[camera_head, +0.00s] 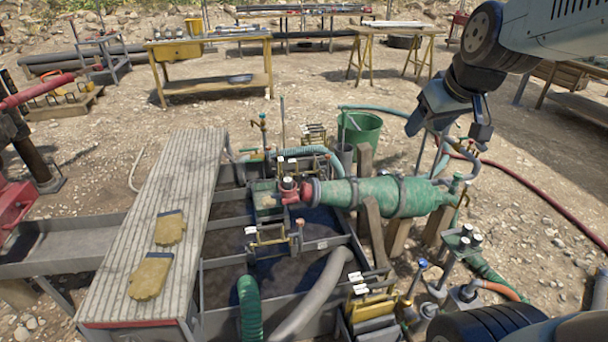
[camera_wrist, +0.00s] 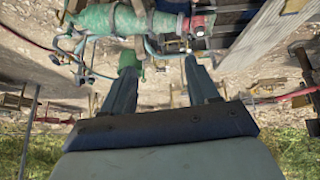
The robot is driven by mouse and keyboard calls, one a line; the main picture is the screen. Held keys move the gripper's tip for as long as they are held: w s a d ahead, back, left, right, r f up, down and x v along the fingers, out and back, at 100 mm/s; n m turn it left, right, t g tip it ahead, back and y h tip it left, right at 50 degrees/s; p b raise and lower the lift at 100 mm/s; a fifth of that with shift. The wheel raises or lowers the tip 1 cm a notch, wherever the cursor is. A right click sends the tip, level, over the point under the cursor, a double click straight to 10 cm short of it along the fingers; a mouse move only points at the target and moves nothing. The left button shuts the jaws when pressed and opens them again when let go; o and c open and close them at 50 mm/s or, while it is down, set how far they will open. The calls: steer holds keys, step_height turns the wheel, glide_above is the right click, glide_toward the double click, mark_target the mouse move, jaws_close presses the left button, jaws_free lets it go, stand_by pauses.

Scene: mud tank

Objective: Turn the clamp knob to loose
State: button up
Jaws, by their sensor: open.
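My gripper (camera_head: 446,136) is open and empty, held in the air to the right of and above the green tapered vessel (camera_head: 395,196). In the wrist view its two fingers (camera_wrist: 162,72) stand apart. A red fitting (camera_head: 292,191) joins the narrow left end of the vessel and carries a small pale-topped knob (camera_head: 289,183). The red fitting also shows at the top of the wrist view (camera_wrist: 201,21), beyond the fingertips. I cannot tell for certain which part is the clamp knob or how it is turned. My gripper touches none of these parts.
A mud tank (camera_head: 345,240) with dividers and hoses lies below the vessel. A plank walkway (camera_head: 150,215) with two yellow gloves (camera_head: 152,275) runs along its left. A green bucket (camera_head: 362,130) stands behind the vessel. Valves (camera_head: 465,236) and hoses crowd the right end.

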mark_target(304, 177)
steer(key=w+a+f+n+t+h, duration=0.1)
steer(key=w+a+f+n, duration=0.25)
steer(key=w+f, duration=0.55)
steer(key=w+a+f+n+t, duration=0.1)
steer(key=w+a+f+n, duration=0.25)
steer(key=w+f, duration=0.5)
steer(key=w+a+f+n+t+h, duration=0.15)
steer(key=w+f+n, duration=0.35)
steer(key=w, duration=0.7)
steer(key=w+a+f+n+t+y, duration=0.1)
steer(key=a+f+n+t+y, duration=0.15)
steer(key=a+f+n, duration=0.4)
steer(key=w+a+f+n+t+y, duration=0.1)
steer(key=w+a+f+n+t, duration=0.2)
steer(key=f+n, duration=0.65)
steer(key=a+f+n+t+y, duration=0.1)
steer(key=a+f+n+t, duration=0.1)
steer(key=a+f+n, duration=0.6)
steer(key=shift+m, duration=0.7)
steer(key=w, duration=0.8)
steer(key=w+f, duration=0.1)
steer(key=w, duration=0.4)
steer(key=shift+a, duration=0.1)
steer(key=c, duration=0.9)
